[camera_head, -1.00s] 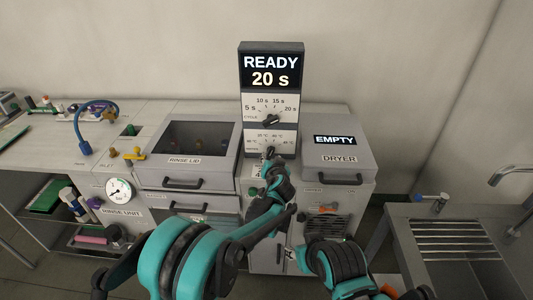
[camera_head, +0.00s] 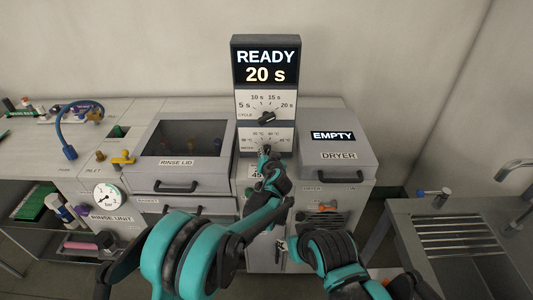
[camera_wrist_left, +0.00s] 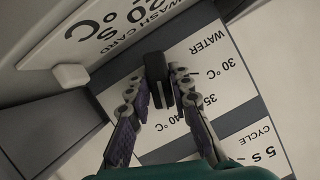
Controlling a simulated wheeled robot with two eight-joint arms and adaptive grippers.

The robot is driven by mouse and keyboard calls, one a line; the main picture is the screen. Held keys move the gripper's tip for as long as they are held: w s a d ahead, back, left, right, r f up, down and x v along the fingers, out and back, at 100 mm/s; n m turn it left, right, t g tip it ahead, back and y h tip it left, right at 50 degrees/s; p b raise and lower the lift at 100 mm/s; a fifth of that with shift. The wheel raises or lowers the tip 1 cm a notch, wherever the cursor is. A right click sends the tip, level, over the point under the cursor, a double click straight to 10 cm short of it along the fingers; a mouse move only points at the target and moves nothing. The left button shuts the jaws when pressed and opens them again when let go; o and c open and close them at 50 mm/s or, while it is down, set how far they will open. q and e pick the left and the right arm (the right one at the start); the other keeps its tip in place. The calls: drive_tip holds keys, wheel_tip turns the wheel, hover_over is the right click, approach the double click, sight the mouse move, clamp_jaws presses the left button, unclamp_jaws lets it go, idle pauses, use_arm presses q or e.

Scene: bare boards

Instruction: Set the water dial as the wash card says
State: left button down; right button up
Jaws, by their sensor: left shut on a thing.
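The water dial panel (camera_head: 246,142) is on the front of the grey control post, below the cycle dial (camera_head: 265,117). Its scale runs in °C; 30, 35 and 40 show upside down in the left wrist view. My left gripper (camera_head: 264,153) is at this dial; in the wrist view its fingers (camera_wrist_left: 163,88) are shut on the black water knob (camera_wrist_left: 155,66). The wash card (camera_wrist_left: 100,25) shows "20 s" and part of a °C line; in the head view the card (camera_head: 257,174) seems to read 45. My right gripper (camera_head: 281,246) is small and low.
The display (camera_head: 265,65) reads READY 20 s. The rinse lid (camera_head: 185,150) is at left, the dryer (camera_head: 337,150) marked EMPTY at right. A pressure gauge (camera_head: 107,196) and a blue hose (camera_head: 72,115) are further left. A sink (camera_head: 460,235) is at right.

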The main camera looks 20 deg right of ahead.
idle(0.7)
use_arm(q)
drive_tip(key=m, duration=0.1)
drive_tip(key=m+t+y+b, duration=0.1)
drive_tip(key=shift+d+f+m, duration=0.1)
drive_tip(key=shift+d+m, duration=0.05)
drive_tip(key=shift+m, duration=0.15)
drive_tip(key=shift+f+m+t+y+b, duration=0.1)
drive_tip(key=shift+m+t+y+b, duration=0.65)
drive_tip(key=shift+m, duration=0.65)
drive_tip(key=shift+y, duration=0.35)
drive_tip(key=c, duration=1.4)
unclamp_jaws()
drive_tip(key=shift+p, duration=0.3)
